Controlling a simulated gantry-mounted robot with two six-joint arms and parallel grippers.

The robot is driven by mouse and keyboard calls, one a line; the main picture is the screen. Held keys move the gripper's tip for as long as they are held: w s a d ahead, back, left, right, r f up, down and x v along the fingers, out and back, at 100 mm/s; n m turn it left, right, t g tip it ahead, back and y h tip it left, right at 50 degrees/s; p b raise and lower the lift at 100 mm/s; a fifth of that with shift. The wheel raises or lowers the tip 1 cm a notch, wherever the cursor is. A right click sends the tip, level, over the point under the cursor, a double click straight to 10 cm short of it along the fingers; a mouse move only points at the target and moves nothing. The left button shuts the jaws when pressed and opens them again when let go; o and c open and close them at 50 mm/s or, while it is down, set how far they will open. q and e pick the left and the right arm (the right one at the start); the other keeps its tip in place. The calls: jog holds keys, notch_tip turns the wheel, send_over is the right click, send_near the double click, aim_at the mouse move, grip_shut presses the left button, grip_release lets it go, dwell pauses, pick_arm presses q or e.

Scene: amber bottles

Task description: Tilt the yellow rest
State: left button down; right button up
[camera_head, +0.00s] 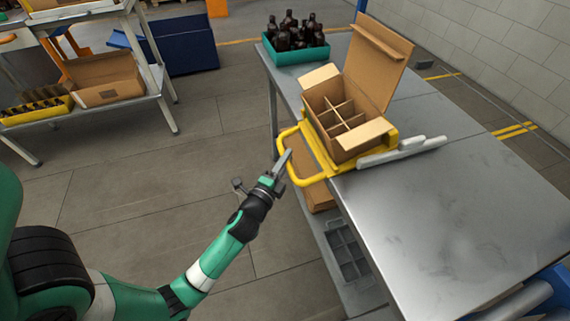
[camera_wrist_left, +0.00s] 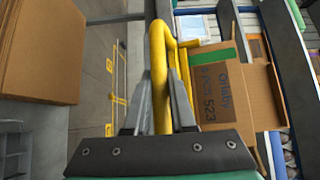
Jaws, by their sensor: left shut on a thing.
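The yellow rest (camera_head: 317,157) is at the left edge of the metal table, with its loop handle reaching out past the edge. An open cardboard box (camera_head: 352,146) with dividers sits on it, flaps spread and its tall lid flap up. The compartments I can see look empty. My left gripper (camera_head: 284,160) is shut on the yellow handle. In the left wrist view the handle bar (camera_wrist_left: 160,75) runs between the two fingers, and a printed side of the box (camera_wrist_left: 222,88) shows beyond. I cannot tell how far the rest is tilted. My right gripper is not in view.
A teal tray (camera_head: 300,54) of several amber bottles (camera_head: 289,31) stands at the table's far end. Pale grey bars (camera_head: 405,150) lie right of the rest. The near tabletop (camera_head: 440,220) is clear. Flat cardboard (camera_head: 318,196) lies below the table edge.

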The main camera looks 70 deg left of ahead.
pick_arm(q)
jog(key=shift+f, duration=0.2)
jog(key=c, duration=0.8)
grip_release()
jog(key=shift+o, duration=0.2)
jog(key=shift+r, duration=0.1)
jog(key=b+v, duration=0.1)
jog(key=v, duration=1)
jog(key=shift+s+d, duration=0.2)
jog(key=shift+r, duration=0.1)
